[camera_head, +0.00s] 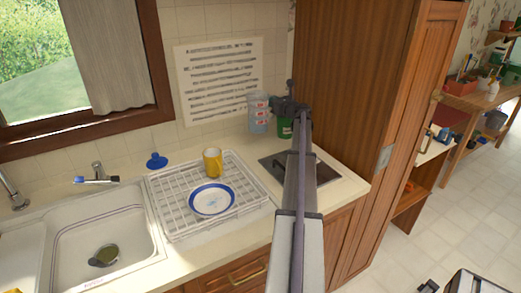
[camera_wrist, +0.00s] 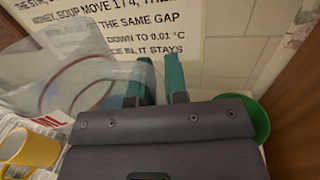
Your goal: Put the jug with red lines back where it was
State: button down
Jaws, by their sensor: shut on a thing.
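The clear jug with red lines (camera_head: 259,115) is upright at the back of the counter, in front of the tiled wall. In the wrist view the jug (camera_wrist: 75,85) fills the left side, with a red ring and red lettering. My gripper (camera_head: 276,104) is at its right side. In the wrist view my gripper's teal fingers (camera_wrist: 160,82) are close together beside the jug, shut on its right side. The exact grip point is hidden, and I cannot tell whether the jug's base touches the counter.
A green container (camera_head: 285,128) stands just right of the jug, partly behind my arm. A dark hob plate (camera_head: 275,166) lies in front. A dish rack (camera_head: 168,197) holds a yellow mug (camera_head: 212,162) and a blue-rimmed plate (camera_head: 212,199). A tall wooden cabinet (camera_head: 350,90) bounds the right.

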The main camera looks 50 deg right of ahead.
notch_tip(320, 180, down, 10)
jog(key=b, duration=0.9)
jog(key=shift+b, duration=0.4)
jog(key=c, duration=1.1)
grip_release()
jog(key=shift+c, duration=0.2)
jog(key=s+a, duration=0.1)
jog(key=s, duration=0.9)
jog(key=shift+s+a+r, duration=0.2)
jog(key=shift+s, duration=0.2)
